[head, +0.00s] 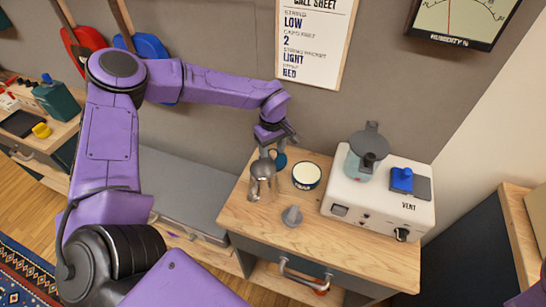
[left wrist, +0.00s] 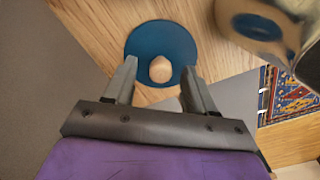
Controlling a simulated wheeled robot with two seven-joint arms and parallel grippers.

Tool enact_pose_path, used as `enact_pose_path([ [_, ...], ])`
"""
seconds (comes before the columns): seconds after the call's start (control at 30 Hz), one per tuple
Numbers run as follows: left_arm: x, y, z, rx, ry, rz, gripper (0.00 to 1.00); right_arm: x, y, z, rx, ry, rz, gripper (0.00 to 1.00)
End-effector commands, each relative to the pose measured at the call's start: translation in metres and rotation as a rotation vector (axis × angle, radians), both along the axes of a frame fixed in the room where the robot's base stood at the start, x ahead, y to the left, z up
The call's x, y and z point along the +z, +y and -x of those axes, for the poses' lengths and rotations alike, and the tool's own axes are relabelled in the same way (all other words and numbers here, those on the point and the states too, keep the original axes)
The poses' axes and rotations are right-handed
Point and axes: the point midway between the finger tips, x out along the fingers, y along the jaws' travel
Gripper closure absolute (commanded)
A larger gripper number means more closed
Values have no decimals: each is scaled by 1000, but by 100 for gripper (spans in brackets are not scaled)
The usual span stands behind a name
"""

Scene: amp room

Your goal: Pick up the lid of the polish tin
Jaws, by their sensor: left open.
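The blue round lid (left wrist: 142,42) with a pale wooden knob (left wrist: 160,69) lies on the wooden bench top. In the head view the lid (head: 280,161) shows only in part, behind my left gripper (head: 273,149). The left wrist view shows my left gripper (left wrist: 157,75) open, one finger on each side of the knob. I cannot tell how far above the lid the fingertips are. A round tin (head: 306,175) with a dark rim and pale inside stands just right of the lid. My right gripper is not in view.
A shiny metal vessel (head: 262,170) stands close to the lid, and also shows in the left wrist view (left wrist: 262,30). A grey cone (head: 291,216) stands in front. A white machine (head: 375,208) fills the right side.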

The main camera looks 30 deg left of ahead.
Motion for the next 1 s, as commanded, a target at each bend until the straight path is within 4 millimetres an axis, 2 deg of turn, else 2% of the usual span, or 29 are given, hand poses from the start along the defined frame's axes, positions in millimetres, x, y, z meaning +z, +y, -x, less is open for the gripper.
enact_pose_path([
  [0.13,0,0,0,0,-1,0,45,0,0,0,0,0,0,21],
  [0.3,0,0,0,0,0,0,100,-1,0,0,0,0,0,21],
  [0.6,1,0,0,0,0,0,100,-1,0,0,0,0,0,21],
  [0.77,6,1,3,-1,-3,0,100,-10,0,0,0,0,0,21],
  [1.0,67,0,3,1,-7,1,100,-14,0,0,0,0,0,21],
])
